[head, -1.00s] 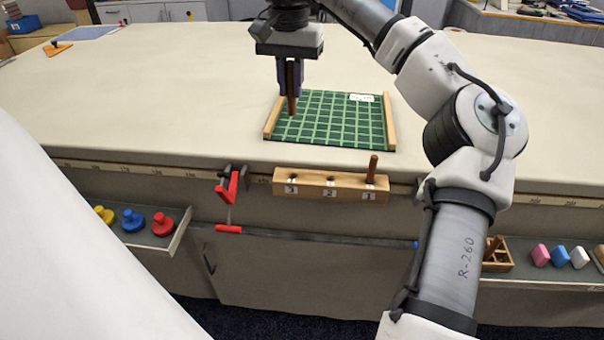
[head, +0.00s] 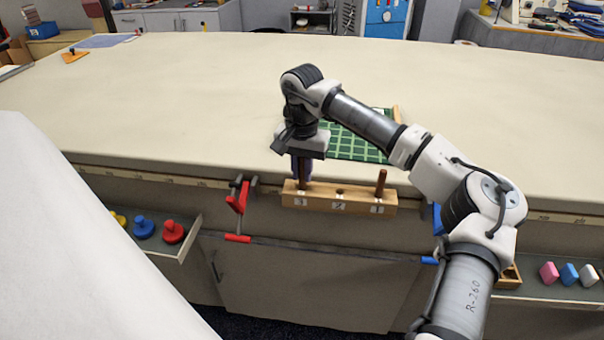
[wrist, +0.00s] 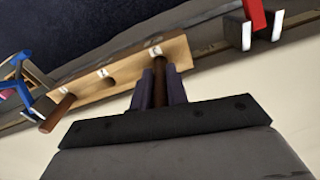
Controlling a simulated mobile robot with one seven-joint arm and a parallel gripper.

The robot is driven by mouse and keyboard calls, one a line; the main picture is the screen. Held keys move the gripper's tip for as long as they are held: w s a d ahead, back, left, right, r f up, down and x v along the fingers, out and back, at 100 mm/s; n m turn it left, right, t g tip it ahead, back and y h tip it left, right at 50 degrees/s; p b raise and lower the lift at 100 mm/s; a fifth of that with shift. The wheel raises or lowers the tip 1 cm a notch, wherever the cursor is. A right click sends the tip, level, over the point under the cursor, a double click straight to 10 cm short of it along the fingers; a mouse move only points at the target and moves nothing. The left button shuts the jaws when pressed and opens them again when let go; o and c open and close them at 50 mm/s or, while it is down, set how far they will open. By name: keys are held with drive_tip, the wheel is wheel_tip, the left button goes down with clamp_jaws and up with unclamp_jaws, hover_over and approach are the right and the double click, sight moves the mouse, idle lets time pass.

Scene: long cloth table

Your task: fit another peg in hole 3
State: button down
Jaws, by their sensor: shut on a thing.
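The wooden block (head: 320,202) with holes labelled 3, 2 and 1 from left to right is at the table's front edge. A brown peg (head: 381,182) stands in hole 1; it also shows in the wrist view (wrist: 60,112). Hole 2 (head: 340,192) is empty. My gripper (head: 302,177) is shut on another brown peg (wrist: 159,82), held roughly upright at the hole 3 end of the block. The fingers and peg hide hole 3, so I cannot tell whether the peg's lower end is inside it or just above.
A red clamp (head: 238,199) is on the table edge left of the block, and a blue clamp (head: 437,221) is at its right. A green gridded board (head: 352,144) lies behind. A shelf with coloured knobs (head: 172,231) is at lower left.

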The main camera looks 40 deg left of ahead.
drive_tip(key=shift+f, duration=0.9)
drive_tip(key=c, duration=1.4)
unclamp_jaws()
